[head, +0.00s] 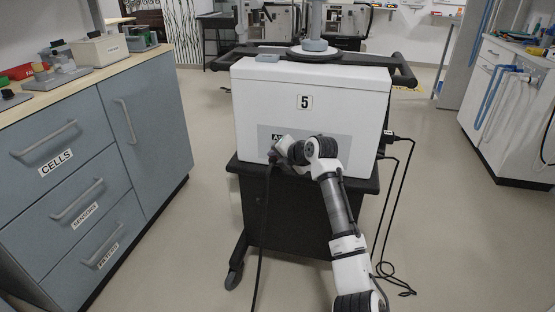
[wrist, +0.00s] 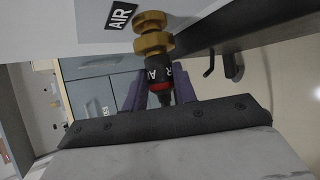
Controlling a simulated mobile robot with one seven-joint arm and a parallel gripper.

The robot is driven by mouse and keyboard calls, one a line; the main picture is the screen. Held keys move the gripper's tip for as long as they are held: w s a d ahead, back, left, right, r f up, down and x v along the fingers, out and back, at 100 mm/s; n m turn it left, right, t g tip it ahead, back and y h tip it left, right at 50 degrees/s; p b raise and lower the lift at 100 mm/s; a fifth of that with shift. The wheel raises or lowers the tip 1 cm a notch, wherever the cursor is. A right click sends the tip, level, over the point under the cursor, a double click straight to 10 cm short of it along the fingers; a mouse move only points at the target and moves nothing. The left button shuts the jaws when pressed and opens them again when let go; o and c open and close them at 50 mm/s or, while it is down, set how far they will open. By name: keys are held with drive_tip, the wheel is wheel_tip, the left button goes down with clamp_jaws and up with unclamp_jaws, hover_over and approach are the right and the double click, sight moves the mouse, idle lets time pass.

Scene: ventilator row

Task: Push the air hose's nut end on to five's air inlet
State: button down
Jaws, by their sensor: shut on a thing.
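Ventilator five (head: 310,110) is a white box marked 5 on a dark cart. My gripper (head: 279,152) is at the lower part of its near face; my wrist hides the contact there. In the wrist view my gripper's purple fingers (wrist: 158,92) are shut on the air hose's end (wrist: 160,75), a black sleeve with a red band and AIR lettering. A brass nut (wrist: 154,43) is at its tip. Just beyond, in line with it, is the brass air inlet (wrist: 150,19), beside the AIR label (wrist: 121,14). The brass parts look touching or nearly so; I cannot tell if they are joined.
The black hose (head: 262,230) hangs from my gripper to the floor. Black cables (head: 402,180) come off the cart's right side. A drawer cabinet (head: 90,160) stands at left and a white cabinet (head: 510,120) at right. The floor between is mostly clear.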

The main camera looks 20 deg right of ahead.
drive_tip(key=shift+w+d, duration=0.3)
drive_tip(key=shift+w, duration=0.2)
drive_tip(key=shift+r, duration=0.1)
idle(0.7)
drive_tip(key=c, duration=1)
unclamp_jaws()
drive_tip(key=shift+c, duration=0.2)
